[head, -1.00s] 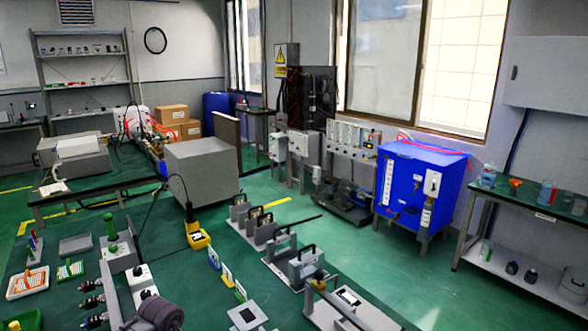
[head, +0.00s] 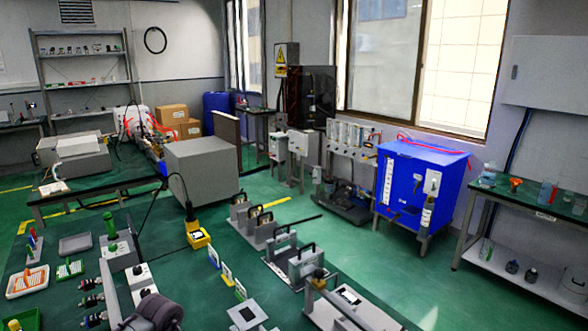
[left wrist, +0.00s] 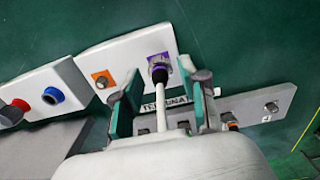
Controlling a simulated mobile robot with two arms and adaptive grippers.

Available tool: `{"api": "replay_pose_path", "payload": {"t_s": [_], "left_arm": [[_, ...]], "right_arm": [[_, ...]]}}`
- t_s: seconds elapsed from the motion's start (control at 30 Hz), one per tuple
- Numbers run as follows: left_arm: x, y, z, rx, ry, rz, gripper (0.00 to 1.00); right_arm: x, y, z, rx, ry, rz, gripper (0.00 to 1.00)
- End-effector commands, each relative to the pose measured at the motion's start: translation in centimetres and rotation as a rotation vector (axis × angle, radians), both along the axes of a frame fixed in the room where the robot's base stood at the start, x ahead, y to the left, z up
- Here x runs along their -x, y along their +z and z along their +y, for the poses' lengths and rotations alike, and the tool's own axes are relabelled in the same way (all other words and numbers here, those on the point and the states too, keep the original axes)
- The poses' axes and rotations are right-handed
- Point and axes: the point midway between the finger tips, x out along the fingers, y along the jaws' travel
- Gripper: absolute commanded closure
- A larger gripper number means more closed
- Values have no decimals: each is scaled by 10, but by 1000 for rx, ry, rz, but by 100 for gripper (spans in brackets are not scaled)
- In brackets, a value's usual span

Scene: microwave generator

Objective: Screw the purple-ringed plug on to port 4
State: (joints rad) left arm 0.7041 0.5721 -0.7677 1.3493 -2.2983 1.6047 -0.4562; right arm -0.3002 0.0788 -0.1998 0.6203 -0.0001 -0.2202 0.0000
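In the left wrist view, the purple-ringed plug (left wrist: 159,72) is a dark plug with a white cable running back toward my gripper. It sits at a purple square on a white panel (left wrist: 130,55); whether it is seated there I cannot tell. My left gripper (left wrist: 155,95) has two green fingers spread wide on either side of the plug and cable, with gaps on both sides. A grey plate (left wrist: 245,103) to the right carries metal connectors; the connector at its right end (left wrist: 271,107) has a "4" label beside it.
An orange-marked port (left wrist: 102,79) is left of the plug, on the same panel. A panel with a blue ring (left wrist: 53,95) and a red knob (left wrist: 20,104) lies further left. In the head view, a grey box (head: 202,170) and a blue cabinet (head: 418,190) stand farther back.

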Motion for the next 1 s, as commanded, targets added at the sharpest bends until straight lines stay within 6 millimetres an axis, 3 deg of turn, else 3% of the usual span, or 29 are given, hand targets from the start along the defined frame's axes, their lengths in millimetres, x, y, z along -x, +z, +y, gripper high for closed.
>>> {"api": "replay_pose_path", "payload": {"t_s": [0.03,0.27,0.57,1.0], "left_arm": [[0,0,0,0,0,0,64],[0,0,0,1,0,1,100],[0,1,0,0,0,0,100],[0,18,0,0,-1,0,100]], "right_arm": [[0,0,0,0,0,0,49],[0,0,0,0,0,0,49],[0,1,-1,1,1,0,49],[0,12,-1,2,1,0,49]]}}
